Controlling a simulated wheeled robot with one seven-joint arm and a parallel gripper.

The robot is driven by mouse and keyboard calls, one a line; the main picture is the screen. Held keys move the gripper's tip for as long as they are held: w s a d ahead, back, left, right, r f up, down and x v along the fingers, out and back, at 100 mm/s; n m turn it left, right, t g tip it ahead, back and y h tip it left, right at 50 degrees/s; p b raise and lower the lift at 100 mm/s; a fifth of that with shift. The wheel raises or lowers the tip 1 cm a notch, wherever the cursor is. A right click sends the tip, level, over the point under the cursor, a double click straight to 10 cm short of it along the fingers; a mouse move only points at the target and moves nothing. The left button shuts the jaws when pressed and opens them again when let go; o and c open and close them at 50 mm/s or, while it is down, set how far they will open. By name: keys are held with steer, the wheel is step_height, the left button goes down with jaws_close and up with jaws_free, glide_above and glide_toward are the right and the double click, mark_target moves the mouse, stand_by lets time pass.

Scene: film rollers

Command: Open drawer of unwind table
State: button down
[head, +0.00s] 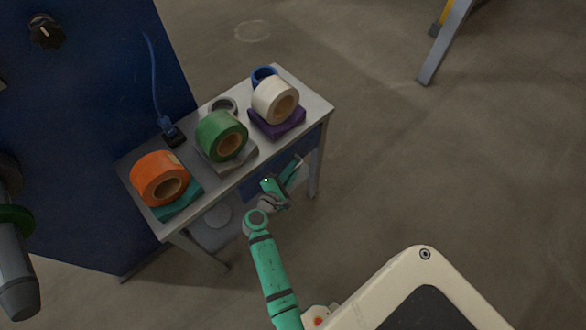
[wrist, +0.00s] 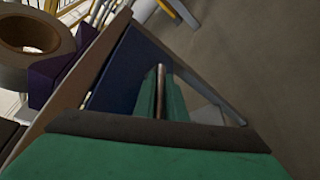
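The unwind table (head: 324,108) is a small grey table in the head view, with rolls on top. Its blue drawer front (head: 263,178) sits under the tabletop on the side facing me and looks closed. In the wrist view the blue front (wrist: 124,68) fills the middle left. My gripper (head: 297,162) is beside this front, below the table edge. In the wrist view its green fingers (wrist: 161,80) lie close together, with a thin brown strip between them. I cannot tell whether that strip is a handle or part of a finger. The drawer handle is not clearly visible.
Orange (head: 155,172), green (head: 213,130) and white (head: 271,93) rolls stand on the table on coloured blocks. A dark blue machine cabinet (head: 90,130) stands behind the table at left.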

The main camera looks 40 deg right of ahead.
steer(key=s+d, duration=0.1)
steer(key=s, duration=1.7)
steer(key=shift+d, duration=0.15)
steer(key=shift+s, duration=0.1)
steer(key=c, duration=1.8)
jaws_free()
steer(key=v, duration=1)
steer(key=shift+s+a+r, duration=0.1)
steer(key=shift+s+a, duration=0.05)
steer(key=shift+a, duration=0.2)
